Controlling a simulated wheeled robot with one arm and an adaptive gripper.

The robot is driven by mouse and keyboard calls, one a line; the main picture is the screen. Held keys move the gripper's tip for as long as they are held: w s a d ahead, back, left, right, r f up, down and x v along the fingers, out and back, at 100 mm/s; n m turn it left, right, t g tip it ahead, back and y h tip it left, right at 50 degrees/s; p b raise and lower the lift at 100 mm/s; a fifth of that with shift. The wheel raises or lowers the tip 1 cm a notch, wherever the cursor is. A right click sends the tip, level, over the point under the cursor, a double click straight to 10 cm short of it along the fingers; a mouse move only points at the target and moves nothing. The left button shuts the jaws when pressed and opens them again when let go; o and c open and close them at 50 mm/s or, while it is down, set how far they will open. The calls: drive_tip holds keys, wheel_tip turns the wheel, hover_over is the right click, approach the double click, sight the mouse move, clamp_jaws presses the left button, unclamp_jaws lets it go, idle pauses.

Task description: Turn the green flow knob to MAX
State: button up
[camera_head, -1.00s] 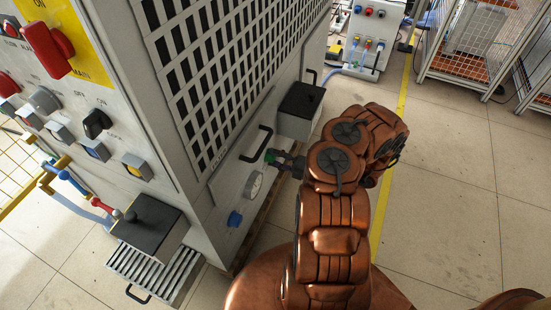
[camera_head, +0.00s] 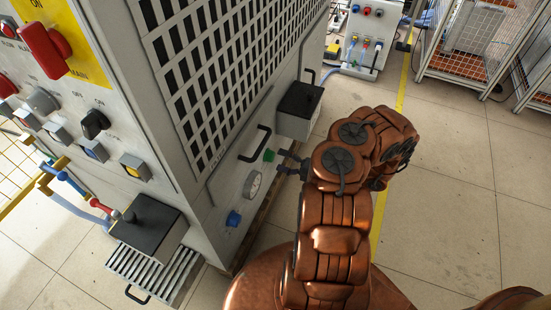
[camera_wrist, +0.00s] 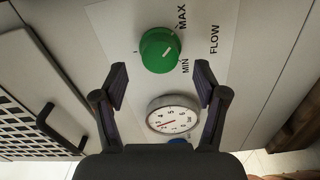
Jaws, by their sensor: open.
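The green flow knob (camera_wrist: 160,50) sits on a white label plate with MAX, MIN and FLOW printed beside it in the wrist view. A short white pointer mark shows on its face, on the side of the MAX and MIN lettering; its exact setting is hard to tell. The knob also shows in the head view (camera_head: 269,155) on the cabinet's side panel. My gripper (camera_wrist: 161,73) is open and empty, its two fingers spread wider than the knob. In the head view my gripper (camera_head: 281,160) is just right of the knob, with a gap between them.
A round white gauge (camera_wrist: 173,115) lies between my fingers in the wrist view, below the knob. A blue knob (camera_head: 234,218) and a black handle (camera_head: 256,143) flank the area.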

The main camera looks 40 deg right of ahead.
drive_tip(key=v, duration=0.8)
drive_tip(key=shift+s, duration=0.2)
drive_tip(key=shift+d, duration=0.15)
